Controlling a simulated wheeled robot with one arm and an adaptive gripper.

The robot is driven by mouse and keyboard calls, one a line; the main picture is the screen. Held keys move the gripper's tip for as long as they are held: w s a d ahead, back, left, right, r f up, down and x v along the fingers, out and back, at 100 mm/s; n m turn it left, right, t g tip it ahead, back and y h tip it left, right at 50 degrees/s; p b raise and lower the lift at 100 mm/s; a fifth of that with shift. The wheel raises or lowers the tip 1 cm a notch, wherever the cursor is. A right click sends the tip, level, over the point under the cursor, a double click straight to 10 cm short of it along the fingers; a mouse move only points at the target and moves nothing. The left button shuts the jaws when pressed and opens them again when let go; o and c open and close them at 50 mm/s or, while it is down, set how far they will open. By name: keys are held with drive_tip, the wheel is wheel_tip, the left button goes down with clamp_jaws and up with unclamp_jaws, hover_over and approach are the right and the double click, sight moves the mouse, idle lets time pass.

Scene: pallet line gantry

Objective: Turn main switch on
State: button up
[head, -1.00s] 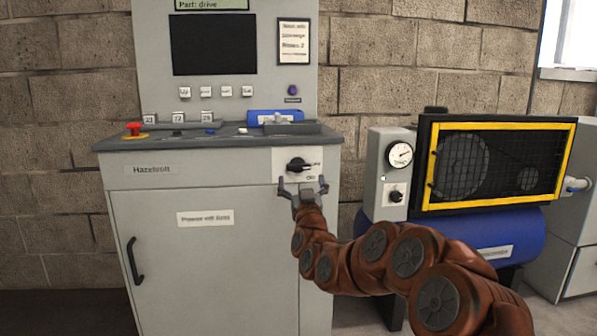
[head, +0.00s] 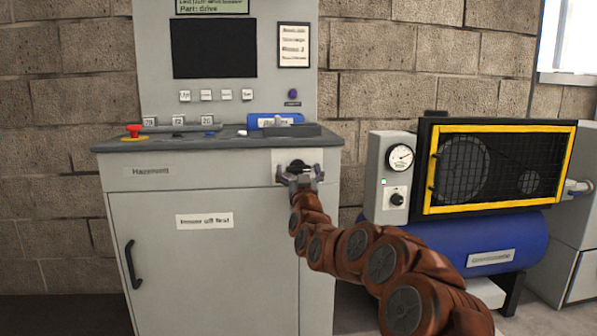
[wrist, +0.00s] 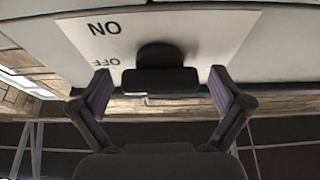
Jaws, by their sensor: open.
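The main switch (head: 299,166) is a black rotary knob on a pale plate on the front of the grey control cabinet (head: 215,250). In the wrist view the knob (wrist: 158,72) sits on the plate (wrist: 215,35), which reads ON and OFF and appears upside down. My gripper (head: 301,176) is open in front of the knob. In the wrist view its two fingers (wrist: 162,88) stand one on each side of the knob, with a gap on both sides. The lower part of the plate is hidden behind my gripper in the head view.
A red emergency button (head: 134,131) and a blue item (head: 275,121) are on the cabinet's top ledge. A compressor with a yellow-framed guard (head: 500,167), a gauge (head: 399,157) and a blue tank (head: 480,245) stands to the right. The cabinet door has a black handle (head: 133,260).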

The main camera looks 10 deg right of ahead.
drive_tip(key=c, duration=1.2)
drive_tip(key=shift+o, duration=0.2)
